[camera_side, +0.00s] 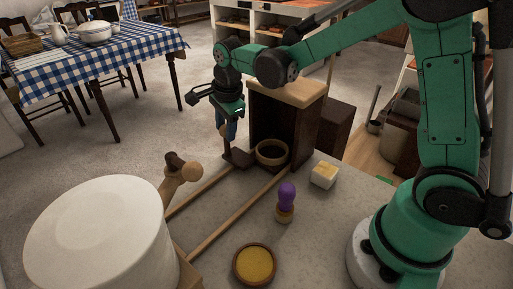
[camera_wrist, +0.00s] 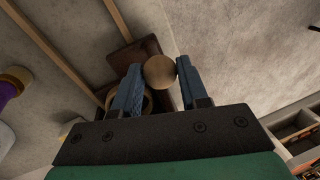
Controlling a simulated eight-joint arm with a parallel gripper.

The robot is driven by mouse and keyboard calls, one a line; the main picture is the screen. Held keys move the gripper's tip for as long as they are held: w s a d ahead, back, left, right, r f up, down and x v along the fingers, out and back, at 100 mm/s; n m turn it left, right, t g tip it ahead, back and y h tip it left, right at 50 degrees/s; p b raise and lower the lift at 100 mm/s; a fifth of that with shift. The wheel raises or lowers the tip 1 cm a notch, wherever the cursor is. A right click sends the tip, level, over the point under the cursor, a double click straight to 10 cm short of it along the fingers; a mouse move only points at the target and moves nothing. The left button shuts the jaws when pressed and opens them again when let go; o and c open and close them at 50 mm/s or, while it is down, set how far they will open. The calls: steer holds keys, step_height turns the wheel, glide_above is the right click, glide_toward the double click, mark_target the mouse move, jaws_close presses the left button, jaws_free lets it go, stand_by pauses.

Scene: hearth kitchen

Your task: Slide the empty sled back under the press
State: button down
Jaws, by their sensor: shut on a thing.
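The press (camera_side: 285,120) is a dark wooden box with a pale top, standing at the far end of two wooden rails. The sled (camera_side: 237,157) is a dark slab at the press's open front; it also shows in the wrist view (camera_wrist: 137,53). A round wooden ring (camera_side: 272,153) sits at the press's opening and shows partly behind a finger in the wrist view. I cannot tell what is inside it. My gripper (camera_side: 227,130) points down at the sled's left end, shut on a round pale knob (camera_wrist: 160,72) that sits between its blue fingers.
The rails (camera_side: 228,214) run towards the lower left, with bare counter between them. A large white drum (camera_side: 98,240) and a wooden handle (camera_side: 183,175) stand left. A purple-topped tool (camera_side: 286,197), a pale yellow block (camera_side: 325,175) and a yellow-filled bowl (camera_side: 255,266) lie right of the rails.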

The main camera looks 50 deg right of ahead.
steer(key=shift+d, duration=1.15)
steer(key=shift+c, duration=2.3)
jaws_free()
steer(key=shift+s+a+r, duration=0.1)
steer(key=shift+s+r, duration=0.05)
steer(key=shift+r, duration=0.8)
steer(key=shift+s+r, duration=0.2)
steer(key=shift+r, duration=0.7)
steer(key=shift+s+a+r, duration=0.1)
steer(key=shift+s+r, duration=0.05)
steer(key=shift+r, duration=0.8)
steer(key=s+a+n+t, duration=0.1)
steer(key=s+n, duration=0.4)
steer(key=n, duration=0.5)
steer(key=s+a+n+t, duration=0.1)
steer(key=s+n+t, duration=0.3)
steer(key=n, duration=0.6)
steer(key=shift+s+a, duration=0.3)
steer(key=shift+s, duration=0.8)
